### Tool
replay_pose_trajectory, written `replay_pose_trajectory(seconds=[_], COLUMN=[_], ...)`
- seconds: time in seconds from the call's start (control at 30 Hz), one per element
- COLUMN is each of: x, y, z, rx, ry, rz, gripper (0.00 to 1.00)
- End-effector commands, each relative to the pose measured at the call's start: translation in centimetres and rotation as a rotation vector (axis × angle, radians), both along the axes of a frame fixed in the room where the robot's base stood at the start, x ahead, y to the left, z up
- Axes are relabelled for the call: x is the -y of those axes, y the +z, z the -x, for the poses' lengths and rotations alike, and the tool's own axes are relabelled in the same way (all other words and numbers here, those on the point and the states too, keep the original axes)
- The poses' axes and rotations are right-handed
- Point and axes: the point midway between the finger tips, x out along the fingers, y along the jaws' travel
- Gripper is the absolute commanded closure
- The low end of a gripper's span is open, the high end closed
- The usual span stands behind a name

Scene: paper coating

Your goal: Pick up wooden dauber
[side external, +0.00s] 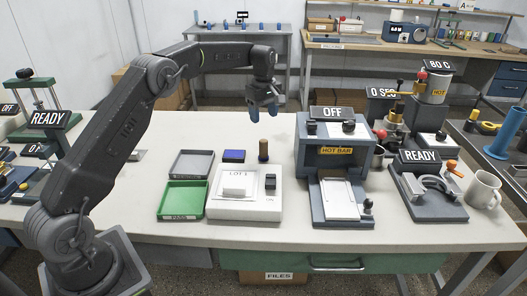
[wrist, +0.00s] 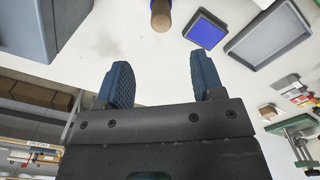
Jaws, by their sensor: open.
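The wooden dauber (side external: 263,151) is a small brown cylinder standing upright on the white table, right of the blue ink pad (side external: 233,156). It also shows at the top edge of the wrist view (wrist: 161,17), partly cut off. My gripper (side external: 265,108) hangs above the table over the dauber, with a clear gap between them. Its two blue fingers (wrist: 163,85) are spread apart with nothing between them.
Left of the dauber are a grey tray (side external: 192,152) and a green tray (side external: 162,214). In front is a white block marked LOT 1 (side external: 225,211). The hot bar press (side external: 309,191) stands close on the right. The table behind the dauber is clear.

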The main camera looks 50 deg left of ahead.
Motion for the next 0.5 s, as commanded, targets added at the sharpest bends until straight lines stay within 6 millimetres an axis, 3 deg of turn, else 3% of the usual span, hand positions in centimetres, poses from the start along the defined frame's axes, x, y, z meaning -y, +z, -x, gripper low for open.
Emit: replay_pose_trajectory(seconds=[0.3,0.5], x=[0.0,0.0], y=[-5.6,-8.0], z=[0.1,0.0], rx=[-0.004,-0.001], ry=[0.002,0.001], rz=[0.002,0.001], gripper=[0.39,0.39])
